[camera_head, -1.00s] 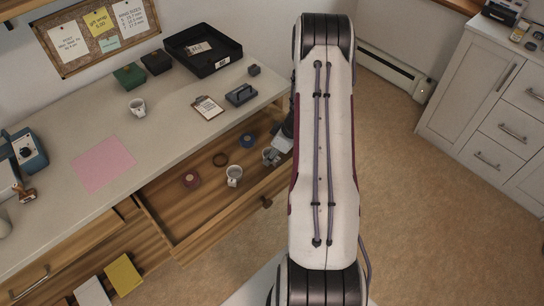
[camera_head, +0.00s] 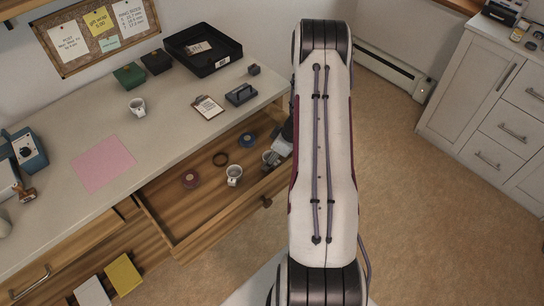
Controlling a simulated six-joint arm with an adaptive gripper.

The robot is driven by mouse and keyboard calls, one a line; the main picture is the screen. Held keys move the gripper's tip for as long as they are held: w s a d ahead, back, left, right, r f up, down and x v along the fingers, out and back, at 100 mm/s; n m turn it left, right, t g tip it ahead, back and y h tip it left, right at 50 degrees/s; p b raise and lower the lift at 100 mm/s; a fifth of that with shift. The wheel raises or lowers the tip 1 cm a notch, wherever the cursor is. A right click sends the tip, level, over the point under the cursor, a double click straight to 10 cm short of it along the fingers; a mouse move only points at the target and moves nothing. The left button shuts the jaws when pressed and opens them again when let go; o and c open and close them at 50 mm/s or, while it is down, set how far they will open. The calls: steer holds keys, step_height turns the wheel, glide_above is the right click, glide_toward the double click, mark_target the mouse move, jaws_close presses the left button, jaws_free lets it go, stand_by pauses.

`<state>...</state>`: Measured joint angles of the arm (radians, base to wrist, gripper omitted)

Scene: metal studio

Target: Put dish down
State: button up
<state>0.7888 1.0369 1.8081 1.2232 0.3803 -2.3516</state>
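A white mug (camera_head: 234,176) stands in the open wooden drawer (camera_head: 186,220). Another light mug (camera_head: 269,157) is at the drawer's right side, right by my gripper (camera_head: 279,150). My gripper is small in the view and partly hidden behind my own arm. I cannot tell whether its fingers touch or hold this mug, or whether the mug rests on the drawer floor. A third white mug (camera_head: 137,107) stands on the countertop (camera_head: 160,150).
The drawer also holds a dark red tape roll (camera_head: 190,179), a black ring (camera_head: 220,159) and a blue tape roll (camera_head: 248,139). A clipboard (camera_head: 207,107), a dark stamp-like block (camera_head: 240,95), a black tray (camera_head: 203,50) and a pink sheet (camera_head: 103,164) lie on the countertop.

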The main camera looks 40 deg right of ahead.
steer(key=shift+r, duration=0.1)
steer(key=v, duration=1.2)
stand_by(0.4)
steer(key=shift+s, duration=0.1)
stand_by(0.4)
